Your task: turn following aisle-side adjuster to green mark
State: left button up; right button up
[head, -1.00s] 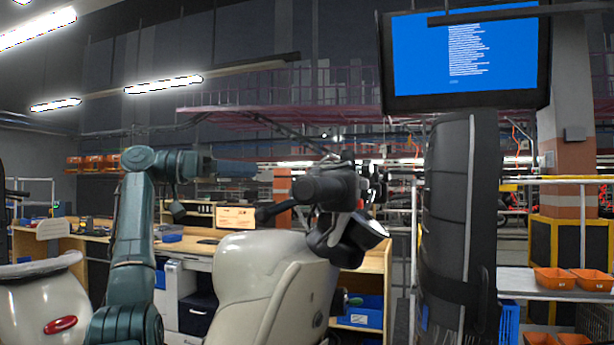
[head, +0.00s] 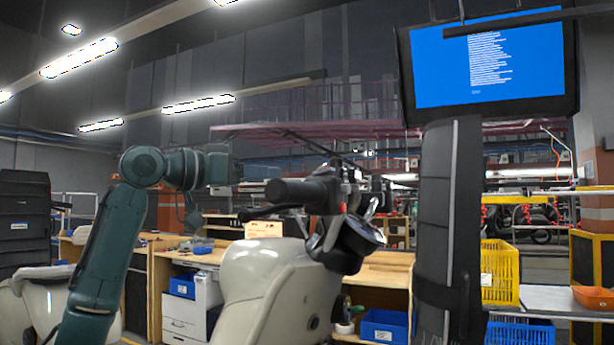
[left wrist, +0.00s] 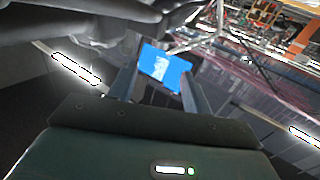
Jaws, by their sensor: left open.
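The adjuster and a green mark cannot be made out in either view. A cream scooter body (head: 275,285) stands in the middle of the head view. Its handlebar has a black grip (head: 300,190) and a round black part (head: 355,240) below it. My left gripper (head: 255,171) is raised to the left of the grip, seemingly apart from it; depth is hard to judge. In the left wrist view my left gripper (left wrist: 160,85) has its two fingers apart with nothing between them but the distant blue screen (left wrist: 166,68). My right gripper is not in view.
A dark upright (head: 448,220) stands right of the scooter, below a blue screen (head: 490,65). A wooden bench (head: 385,275) with blue bins (head: 384,326) runs behind. A yellow crate (head: 499,272) and an orange bin (head: 593,297) are at right. Another pale scooter is at lower left.

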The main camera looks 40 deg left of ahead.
pick_arm(q)
jog(key=p+x, duration=0.3)
jog(key=x, duration=0.8)
jog(key=shift+c, duration=0.3)
jog(key=c, duration=0.9)
